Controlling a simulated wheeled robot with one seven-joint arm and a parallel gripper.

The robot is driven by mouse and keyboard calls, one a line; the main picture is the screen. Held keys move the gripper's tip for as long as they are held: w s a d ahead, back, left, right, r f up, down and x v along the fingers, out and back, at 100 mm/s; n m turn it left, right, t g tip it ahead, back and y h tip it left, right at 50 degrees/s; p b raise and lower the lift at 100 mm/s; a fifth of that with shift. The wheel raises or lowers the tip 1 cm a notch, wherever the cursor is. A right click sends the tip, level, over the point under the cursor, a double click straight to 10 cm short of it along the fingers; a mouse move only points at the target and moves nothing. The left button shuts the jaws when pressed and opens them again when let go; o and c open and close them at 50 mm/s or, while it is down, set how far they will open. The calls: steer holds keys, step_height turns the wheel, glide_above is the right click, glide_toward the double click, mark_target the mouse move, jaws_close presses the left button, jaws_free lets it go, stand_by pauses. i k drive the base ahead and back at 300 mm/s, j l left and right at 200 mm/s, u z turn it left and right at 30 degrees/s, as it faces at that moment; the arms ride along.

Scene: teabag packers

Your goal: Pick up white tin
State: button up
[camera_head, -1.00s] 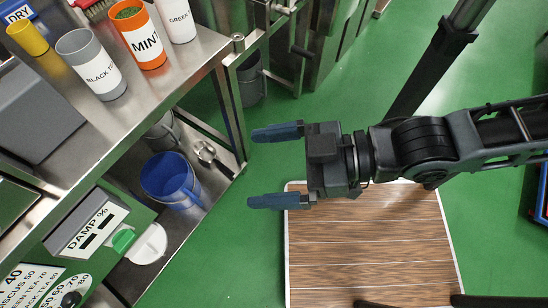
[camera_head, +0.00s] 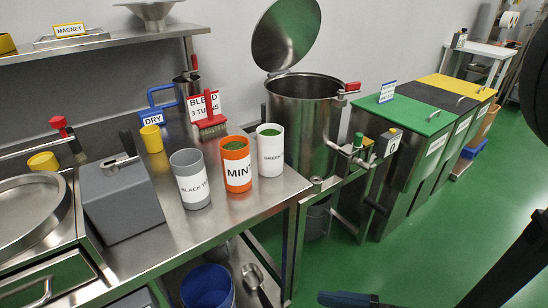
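The white tin (camera_head: 271,152) stands upright on the steel counter near its right end. It is open at the top, has a label reading GREEN and shows green contents. An orange tin (camera_head: 236,164) labelled MINT stands just to its left, and a grey tin (camera_head: 190,180) labelled BLACK stands left of that. Only one blue finger of my gripper (camera_head: 345,299) shows, at the bottom edge, below and right of the tins and well apart from them. The other finger is out of frame, so the opening between them is hidden.
A steel kettle (camera_head: 305,110) with a raised lid stands behind and right of the white tin. A red brush (camera_head: 212,126) and yellow cup (camera_head: 152,138) are behind the tins. Green, black and yellow bins (camera_head: 412,118) stand right. The green floor (camera_head: 425,255) is open in front.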

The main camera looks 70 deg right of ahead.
mark_target(269, 137)
steer(key=l+z, duration=0.15)
steer(key=z, duration=0.25)
steer(key=l+z, duration=0.1)
steer(key=z, duration=0.3)
steer(key=l+z, duration=0.15)
steer(key=z, duration=0.25)
steer(key=l+z, duration=0.1)
steer(key=z, duration=0.3)
steer(key=i+j, duration=0.05)
